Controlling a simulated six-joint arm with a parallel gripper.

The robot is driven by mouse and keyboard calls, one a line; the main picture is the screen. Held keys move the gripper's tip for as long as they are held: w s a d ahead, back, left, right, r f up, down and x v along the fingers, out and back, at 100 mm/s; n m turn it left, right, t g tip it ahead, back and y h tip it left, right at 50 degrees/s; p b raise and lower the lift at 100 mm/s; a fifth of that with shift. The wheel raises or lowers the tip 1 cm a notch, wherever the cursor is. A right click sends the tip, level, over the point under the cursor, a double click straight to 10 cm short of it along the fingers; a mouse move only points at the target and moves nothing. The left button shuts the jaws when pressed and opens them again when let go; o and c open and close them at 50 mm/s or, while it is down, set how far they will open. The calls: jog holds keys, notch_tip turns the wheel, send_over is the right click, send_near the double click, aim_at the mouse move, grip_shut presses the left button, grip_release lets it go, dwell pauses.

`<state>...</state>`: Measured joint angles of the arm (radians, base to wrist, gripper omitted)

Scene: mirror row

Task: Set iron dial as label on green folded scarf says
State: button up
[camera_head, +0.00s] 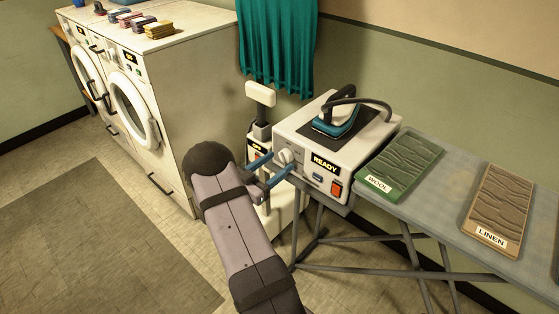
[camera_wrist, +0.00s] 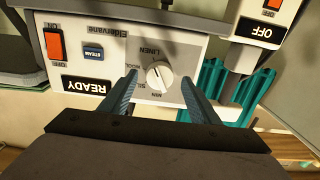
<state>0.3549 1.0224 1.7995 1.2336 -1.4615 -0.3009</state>
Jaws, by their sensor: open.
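The green folded scarf (camera_head: 402,166) lies on the ironing board with a white label reading WOOL (camera_head: 377,183). The white iron station (camera_head: 340,155) has a round white dial (camera_wrist: 159,75) on its front, also seen in the head view (camera_head: 284,156). In the wrist view the panel is upside down; words around the dial include LINEN, WOOL, MIN and a partly hidden one starting SI. I cannot tell surely where the dial points. My gripper (camera_wrist: 160,77) is open, its blue fingers on either side of the dial, with gaps visible. It also shows in the head view (camera_head: 279,164).
A brown folded cloth labelled LINEN (camera_head: 498,205) lies right of the scarf. The iron (camera_head: 338,117) rests on the station. A READY display (camera_head: 325,164) and red switch (camera_head: 336,189) are beside the dial. An OFF box (camera_wrist: 262,32) stands close by.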

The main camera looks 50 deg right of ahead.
jog(key=shift+d, duration=0.95)
jog(key=c, duration=1.1)
jog(key=shift+o, duration=0.2)
jog(key=shift+n, duration=0.4)
jog(key=n+p, duration=0.1)
jog(key=n, duration=0.2)
jog(key=shift+n+p, duration=0.4)
jog(key=n+p, duration=0.1)
jog(key=n, duration=0.4)
jog(key=shift+s, duration=0.1)
